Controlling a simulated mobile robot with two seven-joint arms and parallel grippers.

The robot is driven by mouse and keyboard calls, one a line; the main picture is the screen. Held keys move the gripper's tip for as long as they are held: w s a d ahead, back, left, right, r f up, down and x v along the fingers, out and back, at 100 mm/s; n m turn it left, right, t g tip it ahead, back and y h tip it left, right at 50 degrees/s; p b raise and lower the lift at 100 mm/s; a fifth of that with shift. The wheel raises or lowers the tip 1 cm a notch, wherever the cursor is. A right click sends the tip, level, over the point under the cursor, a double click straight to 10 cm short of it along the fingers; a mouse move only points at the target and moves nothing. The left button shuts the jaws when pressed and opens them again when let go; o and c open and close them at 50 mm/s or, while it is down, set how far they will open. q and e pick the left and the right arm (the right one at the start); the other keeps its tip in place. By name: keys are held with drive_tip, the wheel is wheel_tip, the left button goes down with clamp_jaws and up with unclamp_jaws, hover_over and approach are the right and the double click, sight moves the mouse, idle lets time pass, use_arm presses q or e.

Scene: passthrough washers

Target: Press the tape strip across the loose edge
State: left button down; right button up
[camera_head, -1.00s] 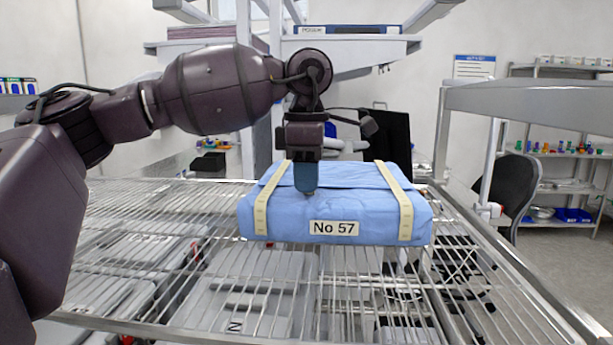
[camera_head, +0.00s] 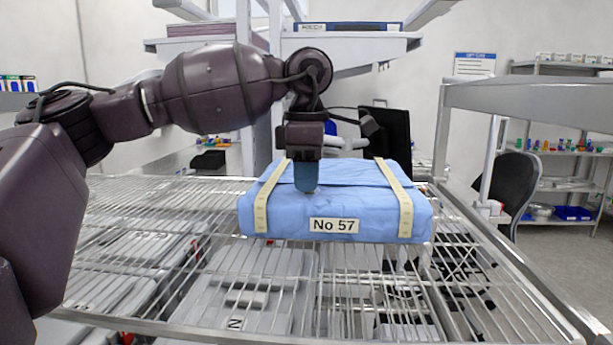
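A blue wrapped pack (camera_head: 350,195) lies on a wire rack, with a label reading "No 57" (camera_head: 334,225) on its front. One pale tape strip (camera_head: 266,200) runs over its left part and another pale tape strip (camera_head: 398,200) over its right part. A fold edge of the wrap crosses the top between the strips. My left gripper (camera_head: 306,188) points straight down at the pack's top near the front, between the strips and closer to the left one. Its fingertips look together and seem to touch the wrap; contact is hard to confirm. My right gripper is out of view.
The wire rack (camera_head: 150,215) has grey lidded trays (camera_head: 250,285) beneath it. A metal rail (camera_head: 520,265) borders its right side. A shelf post (camera_head: 244,90) stands behind my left arm. A dark chair (camera_head: 517,185) is at the right. The rack left of the pack is bare.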

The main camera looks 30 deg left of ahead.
use_arm(q)
drive_tip(key=c, duration=1.2)
unclamp_jaws()
wheel_tip(320, 180, up, 11)
drive_tip(key=shift+f+p, duration=0.1)
drive_tip(key=shift+p, duration=0.5)
